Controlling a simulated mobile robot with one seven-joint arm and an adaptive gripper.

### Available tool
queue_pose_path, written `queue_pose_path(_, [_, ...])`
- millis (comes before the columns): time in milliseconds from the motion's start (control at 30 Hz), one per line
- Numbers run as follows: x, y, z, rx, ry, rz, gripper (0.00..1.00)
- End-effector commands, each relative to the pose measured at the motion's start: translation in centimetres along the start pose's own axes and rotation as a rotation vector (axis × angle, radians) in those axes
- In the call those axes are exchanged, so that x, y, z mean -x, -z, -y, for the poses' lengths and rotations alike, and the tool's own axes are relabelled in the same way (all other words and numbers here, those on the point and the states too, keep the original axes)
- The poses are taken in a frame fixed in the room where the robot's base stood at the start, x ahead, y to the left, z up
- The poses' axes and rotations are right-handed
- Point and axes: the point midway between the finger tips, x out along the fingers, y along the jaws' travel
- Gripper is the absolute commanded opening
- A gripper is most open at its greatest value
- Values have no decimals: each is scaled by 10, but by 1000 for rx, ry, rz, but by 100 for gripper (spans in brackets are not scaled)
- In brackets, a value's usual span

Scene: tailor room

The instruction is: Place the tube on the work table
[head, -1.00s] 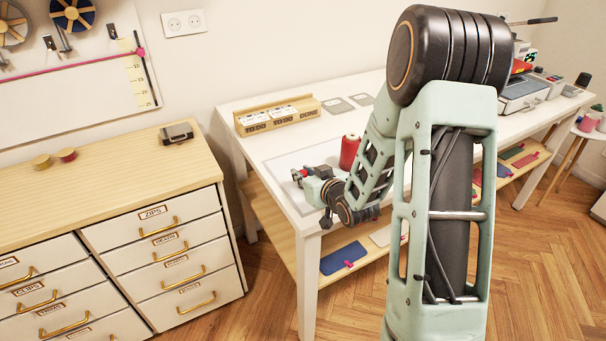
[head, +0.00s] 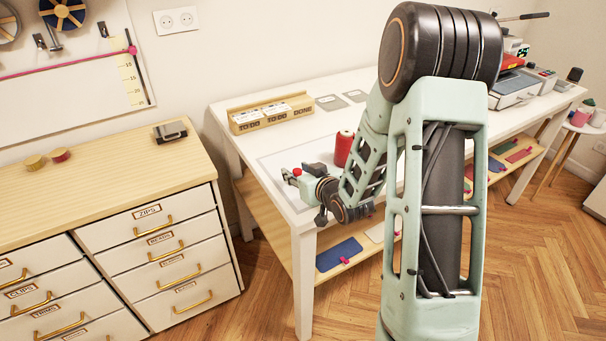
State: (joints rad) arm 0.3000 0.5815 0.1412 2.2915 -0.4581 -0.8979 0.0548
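The white work table (head: 375,82) stands against the wall, with a pale square mat (head: 268,163) on its near left part. My gripper (head: 289,177) points left, low over this mat. It is small in the view, and I cannot tell whether its fingers are open or shut. A small red thing (head: 297,172) shows at the gripper; I cannot tell whether it is the tube or part of the gripper. A red thread cone (head: 344,149) stands upright on the table behind my arm. No tube can be made out for certain.
A wooden card holder (head: 270,113) and grey cards (head: 331,102) lie at the table's back. A drawer cabinet (head: 130,170) stands at the left, with two small round tins and a dark metal object (head: 170,132) on top. A lower shelf (head: 272,225) runs under the table.

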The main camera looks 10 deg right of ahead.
Motion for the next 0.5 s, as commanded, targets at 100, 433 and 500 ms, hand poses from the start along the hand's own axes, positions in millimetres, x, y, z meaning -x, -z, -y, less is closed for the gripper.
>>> queue_pose_path(100, [9,3,-1,1,-2,0,36])
queue_pose_path(433, [73,3,-1,1,-3,-2,36])
queue_pose_path(500, [86,3,-1,0,-3,-2,36])
